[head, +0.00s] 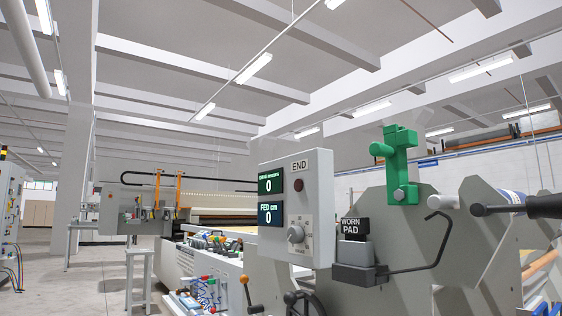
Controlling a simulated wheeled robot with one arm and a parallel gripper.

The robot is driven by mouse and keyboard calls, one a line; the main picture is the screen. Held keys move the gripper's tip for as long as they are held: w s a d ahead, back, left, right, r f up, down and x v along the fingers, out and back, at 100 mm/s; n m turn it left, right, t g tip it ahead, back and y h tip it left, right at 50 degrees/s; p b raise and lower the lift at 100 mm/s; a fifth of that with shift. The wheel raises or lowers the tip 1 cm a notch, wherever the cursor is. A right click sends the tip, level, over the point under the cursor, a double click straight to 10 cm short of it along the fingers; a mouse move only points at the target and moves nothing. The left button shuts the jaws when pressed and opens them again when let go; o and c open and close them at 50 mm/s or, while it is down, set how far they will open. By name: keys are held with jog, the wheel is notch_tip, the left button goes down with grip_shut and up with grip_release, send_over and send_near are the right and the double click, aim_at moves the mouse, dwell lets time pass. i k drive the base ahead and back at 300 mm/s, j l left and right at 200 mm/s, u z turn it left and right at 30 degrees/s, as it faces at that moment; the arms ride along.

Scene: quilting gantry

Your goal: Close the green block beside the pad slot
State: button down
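The green block (401,165) is mounted on the upper edge of a grey side plate (412,240), right of centre in the head view. It stands upright, with a round green knob (382,149) pointing left and a bolt head near its lower end. Whether its parts are apart or closed together I cannot tell. Below and left of it, a black sign (355,228) reads "WORN PAD". Under the sign is a small grey holder (358,268), and a black hooked rod (440,250) runs right from it. My gripper does not show.
A grey control box (297,210) marked "END", with two displays reading 0 and a knob, stands left of the holder. A dark handle (530,207) juts in at the right edge. An orange-knobbed lever (246,290) is lower left. Open floor (60,285) lies at the left.

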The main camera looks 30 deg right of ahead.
aim_at(397, 139)
jog(key=i+j+z, duration=0.15)
jog(key=z, duration=0.35)
jog(key=j+z, duration=0.45)
jog(key=l, duration=0.2)
jog(key=j, duration=0.1)
